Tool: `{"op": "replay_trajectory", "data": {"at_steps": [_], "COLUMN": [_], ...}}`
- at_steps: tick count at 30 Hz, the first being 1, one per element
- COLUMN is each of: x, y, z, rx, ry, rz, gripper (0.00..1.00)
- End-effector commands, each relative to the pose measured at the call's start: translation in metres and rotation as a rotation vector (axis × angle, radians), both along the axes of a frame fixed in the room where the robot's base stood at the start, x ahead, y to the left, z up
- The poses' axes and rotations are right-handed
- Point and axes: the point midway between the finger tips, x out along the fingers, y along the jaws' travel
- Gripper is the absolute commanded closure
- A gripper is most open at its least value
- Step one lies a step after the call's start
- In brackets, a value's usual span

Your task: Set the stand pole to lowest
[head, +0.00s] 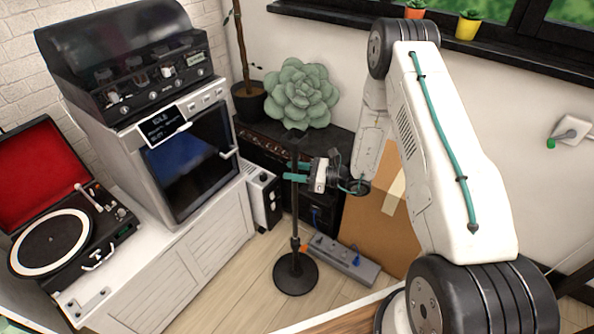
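The stand has a dark upright pole (295,212) on a round black base (296,273) that rests on the wooden floor. A thicker collar shows low on the pole, and a dark top piece (294,135) sits at its upper end. My gripper (297,172) reaches in from the right at the upper part of the pole, below the top piece. Its two teal fingers lie on either side of the pole, one nearer and one farther. A small gap shows between the fingers, but I cannot tell whether they touch the pole. The pole stands upright.
A grey power strip (342,261) lies on the floor right of the base. A cardboard sheet (382,225) leans behind it. A white heater-like box (262,196) and a cabinet (178,270) with a record player (52,243) stand left. A succulent (301,94) is behind the pole.

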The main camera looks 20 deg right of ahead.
Motion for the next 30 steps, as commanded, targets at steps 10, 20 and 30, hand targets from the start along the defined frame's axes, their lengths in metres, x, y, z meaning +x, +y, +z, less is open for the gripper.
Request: {"op": "replay_trajectory", "data": {"at_steps": [10,20,30], "x": [0.0,0.0,0.001], "y": [-0.002,-0.003,-0.003], "z": [0.0,-0.046,-0.102], "rx": [0.0,0.0,-0.002], "ry": [0.0,0.004,0.0], "rz": [-0.002,-0.005,-0.006], "gripper": [1.0,1.0,1.0]}}
